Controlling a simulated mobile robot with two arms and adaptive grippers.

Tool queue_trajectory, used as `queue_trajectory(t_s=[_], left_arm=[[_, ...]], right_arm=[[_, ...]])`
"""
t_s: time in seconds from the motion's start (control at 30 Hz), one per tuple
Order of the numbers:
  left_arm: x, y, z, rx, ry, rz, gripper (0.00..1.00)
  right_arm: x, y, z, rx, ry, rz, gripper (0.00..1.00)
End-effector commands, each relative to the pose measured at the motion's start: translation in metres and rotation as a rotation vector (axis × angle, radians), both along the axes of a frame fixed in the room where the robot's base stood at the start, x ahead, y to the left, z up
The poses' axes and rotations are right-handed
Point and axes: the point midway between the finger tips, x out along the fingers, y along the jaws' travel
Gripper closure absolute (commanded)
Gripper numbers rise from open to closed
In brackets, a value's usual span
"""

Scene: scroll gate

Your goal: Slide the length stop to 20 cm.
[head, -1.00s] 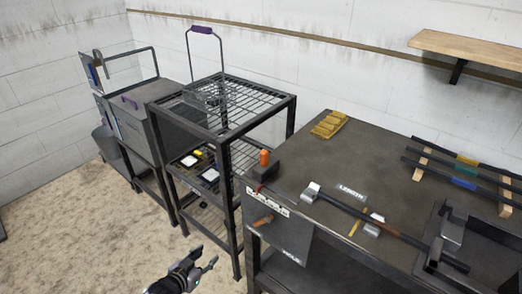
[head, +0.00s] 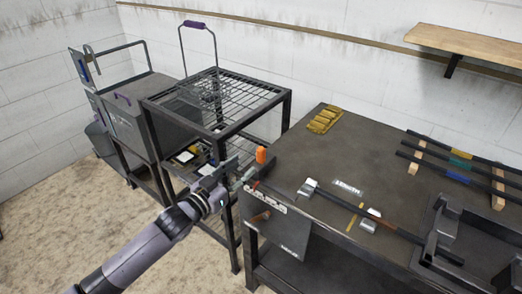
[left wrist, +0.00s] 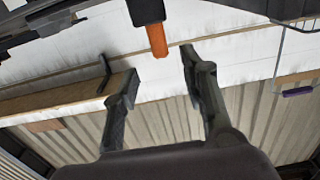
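The length stop is a dark block with an orange handle (head: 261,155) on the left front part of the workbench, behind a white scale strip (head: 266,200). Its numbers are too small to read. A small red mark shows near the strip's left end. My left gripper (head: 237,172) is just left of the stop, beside the bench edge. In the left wrist view, its two fingers (left wrist: 158,65) are spread with nothing between them. The orange handle (left wrist: 157,40) points into the gap just beyond the tips, apart from both fingers. My right gripper is not in view.
A dark bar (head: 360,210) lies in holders on the workbench (head: 320,160). Yellow blocks (head: 325,120) sit at its back, and striped bars on wooden supports (head: 413,160) at right. A black wire rack (head: 285,105) stands close behind my left arm.

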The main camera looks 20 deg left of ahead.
Motion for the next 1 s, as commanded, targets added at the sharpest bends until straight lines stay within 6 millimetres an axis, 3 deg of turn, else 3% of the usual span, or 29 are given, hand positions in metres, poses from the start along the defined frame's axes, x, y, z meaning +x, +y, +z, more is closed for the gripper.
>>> queue_trajectory(t_s=[0.3,0.5,0.93,1.0], left_arm=[[0.061,-0.022,0.002,-0.001,-0.002,0.000,0.60],[0.085,-0.031,0.001,0.000,-0.001,0.000,0.60],[0.093,-0.034,0.000,0.001,0.000,0.000,0.60],[0.093,-0.034,0.000,0.001,0.000,0.000,0.65]], right_arm=[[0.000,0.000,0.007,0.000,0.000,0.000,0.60],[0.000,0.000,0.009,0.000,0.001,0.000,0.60],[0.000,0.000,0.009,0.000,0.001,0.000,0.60],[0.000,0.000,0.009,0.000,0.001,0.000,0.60]])
